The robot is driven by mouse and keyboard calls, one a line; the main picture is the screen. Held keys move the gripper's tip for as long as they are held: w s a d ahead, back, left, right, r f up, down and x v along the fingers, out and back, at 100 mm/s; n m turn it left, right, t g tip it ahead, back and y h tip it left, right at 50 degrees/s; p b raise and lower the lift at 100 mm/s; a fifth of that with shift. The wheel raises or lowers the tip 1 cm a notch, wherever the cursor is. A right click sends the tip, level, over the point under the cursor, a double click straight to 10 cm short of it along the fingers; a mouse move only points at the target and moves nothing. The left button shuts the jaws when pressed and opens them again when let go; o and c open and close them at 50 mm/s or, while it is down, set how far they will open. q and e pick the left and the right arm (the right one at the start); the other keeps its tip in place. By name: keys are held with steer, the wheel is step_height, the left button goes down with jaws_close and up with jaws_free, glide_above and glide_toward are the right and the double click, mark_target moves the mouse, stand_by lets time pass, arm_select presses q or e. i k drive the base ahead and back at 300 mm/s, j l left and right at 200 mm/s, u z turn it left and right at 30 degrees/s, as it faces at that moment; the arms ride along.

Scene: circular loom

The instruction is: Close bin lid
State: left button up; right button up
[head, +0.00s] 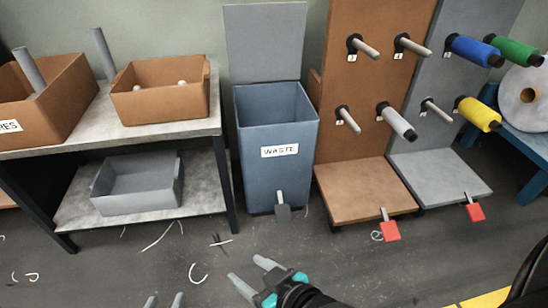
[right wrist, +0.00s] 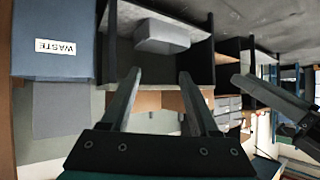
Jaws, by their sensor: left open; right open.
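The blue-grey bin (head: 277,180) labelled WASTE stands on the floor between the bench and the spool racks. Its grey lid (head: 265,42) is open, standing upright at the back of the rim. A dark pedal (head: 283,213) sticks out at the bin's foot. The bin also shows in the right wrist view (right wrist: 52,65), upside down, with the lid (right wrist: 60,110) beyond its rim. My right gripper (head: 249,272) is open and empty, in front of the bin and apart from it. My left gripper (head: 164,300) is open at the bottom edge, partly cut off.
A bench (head: 150,132) with brown boxes (head: 135,105) on top and a grey bin (head: 135,192) on its lower shelf stands at left. Racks with spools (head: 475,50) and red pedals (head: 390,230) stand at right. Thread scraps (head: 197,275) lie on the otherwise open floor.

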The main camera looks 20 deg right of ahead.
mark_target(265, 41)
steer(key=i+l+u, duration=0.1)
steer(key=i, duration=1)
